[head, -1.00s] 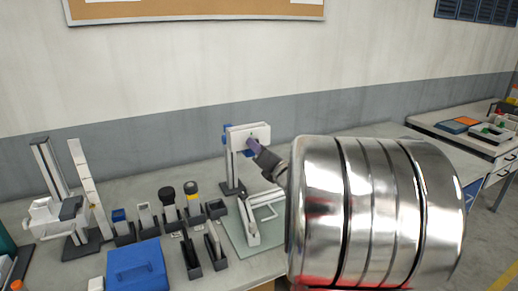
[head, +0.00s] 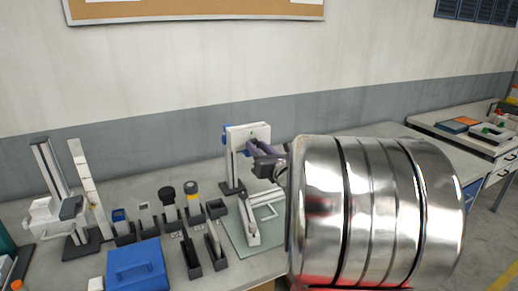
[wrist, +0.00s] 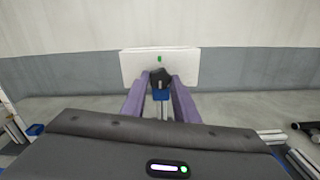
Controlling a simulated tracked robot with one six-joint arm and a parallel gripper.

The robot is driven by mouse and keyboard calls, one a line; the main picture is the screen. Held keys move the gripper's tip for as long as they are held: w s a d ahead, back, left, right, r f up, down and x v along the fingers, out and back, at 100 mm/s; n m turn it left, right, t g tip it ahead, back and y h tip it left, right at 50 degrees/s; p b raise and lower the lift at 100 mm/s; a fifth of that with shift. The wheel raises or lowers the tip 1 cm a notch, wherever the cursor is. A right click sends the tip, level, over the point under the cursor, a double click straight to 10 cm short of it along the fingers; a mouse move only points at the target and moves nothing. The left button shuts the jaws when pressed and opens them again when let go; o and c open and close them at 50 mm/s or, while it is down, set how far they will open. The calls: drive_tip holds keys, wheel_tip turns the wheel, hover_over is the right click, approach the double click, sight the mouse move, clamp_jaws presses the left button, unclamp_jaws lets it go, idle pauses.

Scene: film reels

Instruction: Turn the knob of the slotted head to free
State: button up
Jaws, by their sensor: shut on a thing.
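The slotted head is a white box (head: 236,138) on an upright stand at the back of the bench; it also fills the middle of the wrist view (wrist: 132,66). A small green mark (wrist: 159,58) shows on its face. Below the mark is the dark knob (wrist: 160,76), which looks tilted. My gripper (wrist: 160,83) has its purple fingers on either side of the knob and is shut on it. In the head view my gripper (head: 250,146) reaches the face from the right, and its fingers hide the knob.
A blue part (wrist: 161,95) sits under the knob. A white frame (head: 264,212) stands on a pale mat right below my arm. Several dark holders with tools (head: 168,206) and a blue box (head: 137,268) stand to the left. A tall stand (head: 48,175) is at far left.

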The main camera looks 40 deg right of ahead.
drive_tip(key=shift+f, duration=0.35)
drive_tip(key=o, duration=0.8)
drive_tip(key=shift+o, duration=1.3)
drive_tip(key=shift+r, duration=0.25)
drive_tip(key=shift+s, duration=0.1)
drive_tip(key=v, duration=1.3)
drive_tip(key=shift+s+a, duration=0.15)
drive_tip(key=shift+s, duration=0.1)
